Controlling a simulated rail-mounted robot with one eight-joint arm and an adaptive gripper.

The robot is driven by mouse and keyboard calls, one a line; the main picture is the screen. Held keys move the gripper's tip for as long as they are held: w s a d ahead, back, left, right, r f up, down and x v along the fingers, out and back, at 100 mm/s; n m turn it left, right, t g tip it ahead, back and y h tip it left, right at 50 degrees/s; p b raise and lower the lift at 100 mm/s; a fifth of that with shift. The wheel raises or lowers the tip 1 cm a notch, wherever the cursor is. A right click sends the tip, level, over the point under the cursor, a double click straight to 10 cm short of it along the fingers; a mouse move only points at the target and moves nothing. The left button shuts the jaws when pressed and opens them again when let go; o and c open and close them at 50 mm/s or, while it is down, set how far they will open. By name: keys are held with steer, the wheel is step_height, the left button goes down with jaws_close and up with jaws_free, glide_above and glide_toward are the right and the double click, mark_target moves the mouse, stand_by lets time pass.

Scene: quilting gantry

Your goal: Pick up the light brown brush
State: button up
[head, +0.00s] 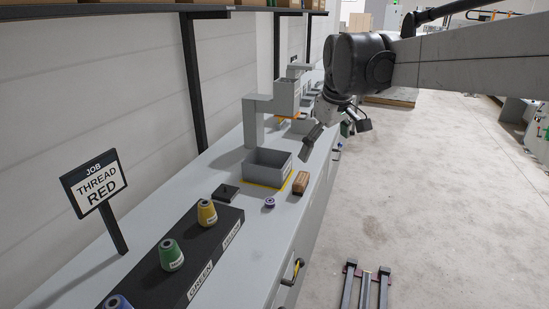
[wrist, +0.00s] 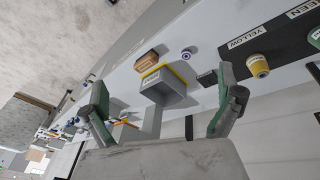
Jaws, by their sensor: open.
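The light brown brush (head: 301,181), a small block with a brown top, lies on the grey bench near its front edge, just right of a grey open bin. It also shows in the wrist view (wrist: 146,60), beside the yellow line along the bin. My gripper (head: 336,132) is open and empty, held above the bench beyond the brush and apart from it. In the wrist view its two green-and-grey fingers (wrist: 163,78) are spread wide, with the bin and brush in view between and beyond them.
The grey bin (head: 267,165) stands beside the brush. A purple spool (head: 269,202) sits nearby, with a black square piece (head: 225,192) to its left. Green (head: 171,254) and yellow (head: 207,212) thread cones stand on a dark labelled strip. A sign (head: 95,185) reads "THREAD RED".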

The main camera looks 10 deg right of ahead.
steer(key=w+f+n+g, duration=0.2)
steer(key=w+f+n, duration=0.15)
steer(key=w, duration=1.05)
steer(key=n+g, duration=0.2)
steer(key=n, duration=0.1)
glide_above(301, 178)
step_height(301, 178, down, 11)
steer(key=f, duration=0.4)
steer(key=f+p, duration=0.1)
steer(key=f, duration=0.3)
steer(key=shift+w+a, duration=0.1)
steer(key=shift+a, duration=0.1)
steer(key=shift+d+f+p, duration=0.15)
steer(key=shift+f+p, duration=0.05)
steer(key=shift+f, duration=1.15)
steer(key=shift+d+f+p, duration=0.15)
steer(key=shift+f, duration=1.15)
steer(key=c, duration=1.2)
steer(key=shift+o, duration=0.2)
steer(key=shift+r, duration=0.15)
